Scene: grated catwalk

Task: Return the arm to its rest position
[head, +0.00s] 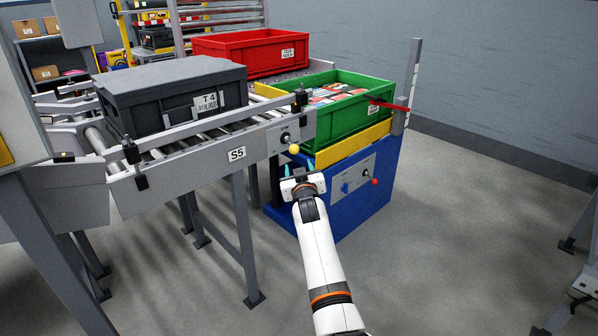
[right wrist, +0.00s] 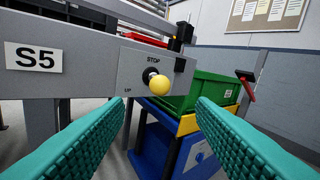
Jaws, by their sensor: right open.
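My right arm reaches forward in the head view. Its gripper (head: 298,172) is in front of the conveyor's end panel, close to the yellow-knobbed lever (head: 294,149). In the right wrist view the two teal fingers (right wrist: 160,125) are wide apart with nothing between them. The yellow knob (right wrist: 159,84) shows just beyond and above the gap, apart from the fingers, on a panel marked STOP and UP. My left gripper is in neither view.
The roller conveyor (head: 190,158) marked S5 carries a dark grey lidded crate (head: 175,95). A red crate (head: 250,50) is behind.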

